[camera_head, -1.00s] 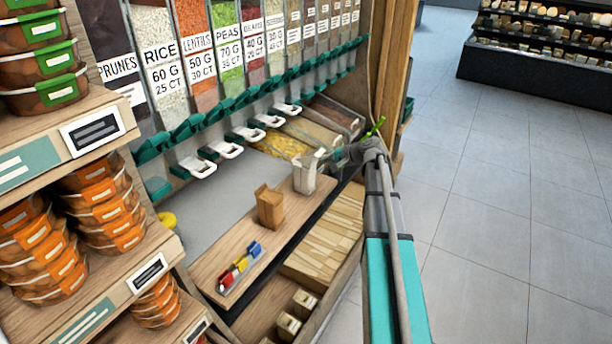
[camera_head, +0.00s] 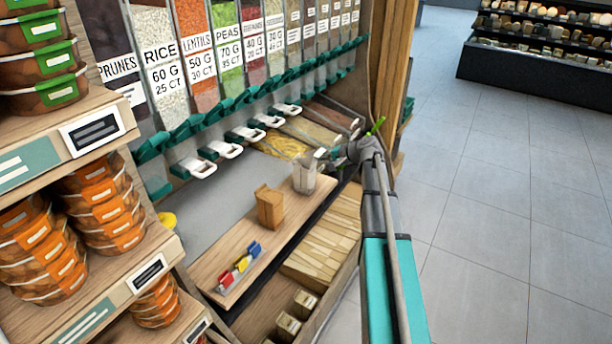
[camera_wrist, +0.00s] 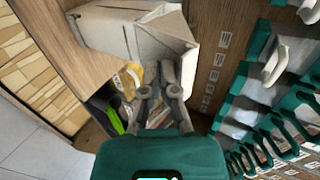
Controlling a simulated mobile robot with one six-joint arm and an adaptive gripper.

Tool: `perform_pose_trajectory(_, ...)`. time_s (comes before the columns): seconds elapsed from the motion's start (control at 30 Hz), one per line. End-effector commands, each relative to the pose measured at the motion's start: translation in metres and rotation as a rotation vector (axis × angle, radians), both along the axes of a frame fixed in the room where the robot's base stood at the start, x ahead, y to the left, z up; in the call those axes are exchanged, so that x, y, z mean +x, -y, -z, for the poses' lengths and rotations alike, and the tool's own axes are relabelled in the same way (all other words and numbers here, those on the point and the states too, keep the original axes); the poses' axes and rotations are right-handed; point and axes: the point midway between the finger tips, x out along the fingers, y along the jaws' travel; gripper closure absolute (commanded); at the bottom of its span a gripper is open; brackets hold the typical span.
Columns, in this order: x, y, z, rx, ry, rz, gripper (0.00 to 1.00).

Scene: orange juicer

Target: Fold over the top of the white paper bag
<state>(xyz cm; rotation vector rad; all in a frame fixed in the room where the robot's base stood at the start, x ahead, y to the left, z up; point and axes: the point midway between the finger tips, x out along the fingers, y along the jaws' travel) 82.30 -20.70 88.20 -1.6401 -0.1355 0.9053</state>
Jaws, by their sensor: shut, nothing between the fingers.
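The white paper bag (camera_head: 304,181) stands upright on the wooden ledge, to the right of a brown paper bag. In the wrist view the bag (camera_wrist: 112,33) fills the upper middle, with a creased panel sloping toward my fingers. My gripper (camera_head: 322,156) is at the right side of the bag's top. In the wrist view my gripper (camera_wrist: 153,72) is shut and empty, its fingertips close to the bag's near edge. I cannot tell whether they touch it. My gripper partly hides the bag's upper right edge in the head view.
The brown bag (camera_head: 269,208) and small coloured clips (camera_head: 240,265) stand on the ledge (camera_head: 222,262). White dispenser spouts (camera_head: 224,149) and teal fittings run behind it. An open bin of yellow goods (camera_head: 282,145) lies behind the white bag. Floor at right is clear.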

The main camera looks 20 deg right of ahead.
Motion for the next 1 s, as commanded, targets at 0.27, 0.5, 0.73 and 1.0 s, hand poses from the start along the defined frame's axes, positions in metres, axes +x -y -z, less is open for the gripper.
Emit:
perform_pose_trajectory(0.27,0.008,-0.007,0.0,-0.001,0.001,0.0,1.0)
perform_pose_trajectory(0.5,0.015,-0.011,0.0,0.0,0.0,0.0,1.0)
perform_pose_trajectory(0.73,0.021,-0.016,0.0,0.0,0.0,0.0,1.0)
perform_pose_trajectory(1.0,0.029,-0.022,0.0,0.0,0.0,0.0,1.0)
